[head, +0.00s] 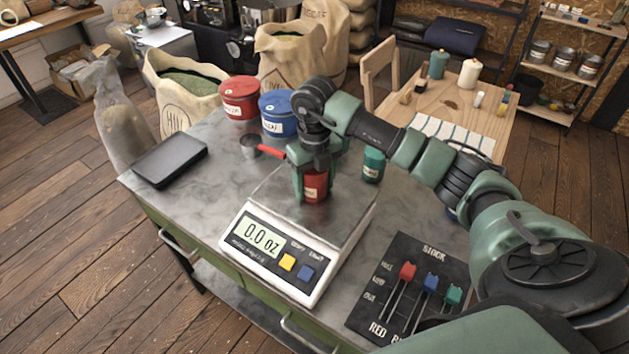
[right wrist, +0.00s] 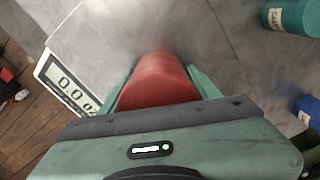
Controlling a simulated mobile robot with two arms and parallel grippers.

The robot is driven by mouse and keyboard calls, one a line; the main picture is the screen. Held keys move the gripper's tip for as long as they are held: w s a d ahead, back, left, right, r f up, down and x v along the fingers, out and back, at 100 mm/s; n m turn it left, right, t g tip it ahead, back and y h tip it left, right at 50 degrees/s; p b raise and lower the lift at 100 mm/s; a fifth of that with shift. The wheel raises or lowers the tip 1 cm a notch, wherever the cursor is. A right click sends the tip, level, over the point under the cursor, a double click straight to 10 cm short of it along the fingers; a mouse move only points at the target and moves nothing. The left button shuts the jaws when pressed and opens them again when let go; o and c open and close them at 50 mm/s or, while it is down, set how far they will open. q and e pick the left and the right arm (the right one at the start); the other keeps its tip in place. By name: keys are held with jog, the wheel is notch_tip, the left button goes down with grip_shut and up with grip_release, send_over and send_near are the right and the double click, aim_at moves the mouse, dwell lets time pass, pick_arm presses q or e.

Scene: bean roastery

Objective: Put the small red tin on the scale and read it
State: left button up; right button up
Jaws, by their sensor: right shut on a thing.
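The small red tin (head: 314,186) is between the fingers of my right gripper (head: 312,180), upright over the scale's metal plate. It also shows in the right wrist view (right wrist: 158,82), with a finger on each side. I cannot tell whether its base touches the plate. The scale (head: 277,252) stands at the front of the grey table, and its display (head: 261,239) reads 0.0 oz. A yellow button and a blue button sit beside the display. My left gripper is not in view.
A large red tin (head: 239,98), a blue tin (head: 277,115) and a small green tin (head: 373,164) stand behind the scale. A red-handled scoop (head: 251,147) lies near them. A black stock board (head: 408,290) is at right, a dark flat case (head: 170,160) at left.

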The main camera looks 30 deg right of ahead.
jog(key=shift+f, duration=0.1)
jog(key=o, duration=1.6)
jog(key=shift+c, duration=0.2)
jog(key=shift+r, duration=0.55)
notch_tip(320, 180, up, 10)
jog(key=shift+f+b, duration=0.1)
jog(key=shift+b, duration=1)
jog(key=shift+r, duration=0.75)
